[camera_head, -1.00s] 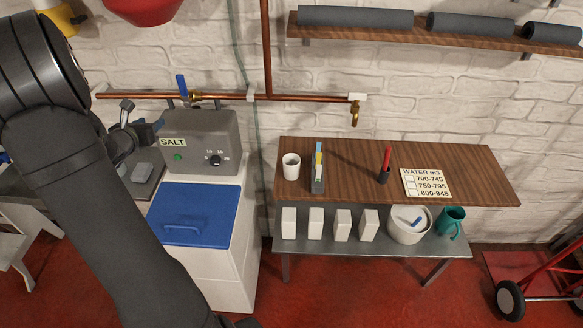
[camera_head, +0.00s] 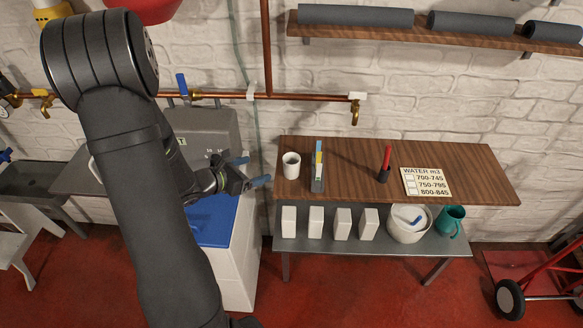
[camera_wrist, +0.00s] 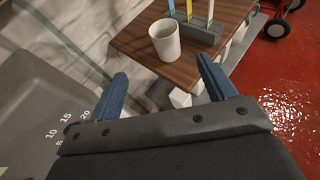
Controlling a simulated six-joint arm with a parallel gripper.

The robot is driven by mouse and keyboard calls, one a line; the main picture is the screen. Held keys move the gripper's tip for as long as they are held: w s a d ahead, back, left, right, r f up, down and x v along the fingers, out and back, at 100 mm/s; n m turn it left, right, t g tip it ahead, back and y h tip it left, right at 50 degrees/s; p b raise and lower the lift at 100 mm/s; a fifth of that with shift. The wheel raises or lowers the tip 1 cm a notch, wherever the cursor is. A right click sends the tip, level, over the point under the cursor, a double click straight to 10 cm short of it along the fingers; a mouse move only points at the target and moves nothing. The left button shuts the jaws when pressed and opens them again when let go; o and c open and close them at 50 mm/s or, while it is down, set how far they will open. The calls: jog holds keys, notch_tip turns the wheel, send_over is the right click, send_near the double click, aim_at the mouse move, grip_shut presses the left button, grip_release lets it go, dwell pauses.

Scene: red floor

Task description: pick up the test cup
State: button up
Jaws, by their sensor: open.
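The test cup is most likely the small white cup (camera_head: 291,165) standing upright at the left end of the wooden tabletop (camera_head: 345,178). In the wrist view the white cup (camera_wrist: 165,42) stands near the table's edge, ahead of and between my fingers. My gripper (camera_head: 248,170) is left of the table, above the blue-lidded salt unit, and apart from the cup. Its two blue fingers are spread with nothing between them, as the wrist view of my gripper (camera_wrist: 160,85) also shows.
A grey holder with coloured strips (camera_head: 318,168) stands just right of the cup. A red pen in a dark holder (camera_head: 385,165) and a water card (camera_head: 426,182) are further right. The grey salt unit (camera_head: 205,125) is on the left.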

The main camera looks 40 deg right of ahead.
send_near(297, 159)
jog(key=x, duration=0.3)
jog(key=shift+s+a, duration=0.1)
jog(key=shift+s, duration=0.2)
jog(key=shift+w+x, duration=0.15)
jog(key=shift+x, duration=1.45)
jog(key=shift+w+x, duration=0.1)
jog(key=shift+x, duration=1.5)
jog(key=shift+r, duration=0.1)
jog(key=c, duration=1)
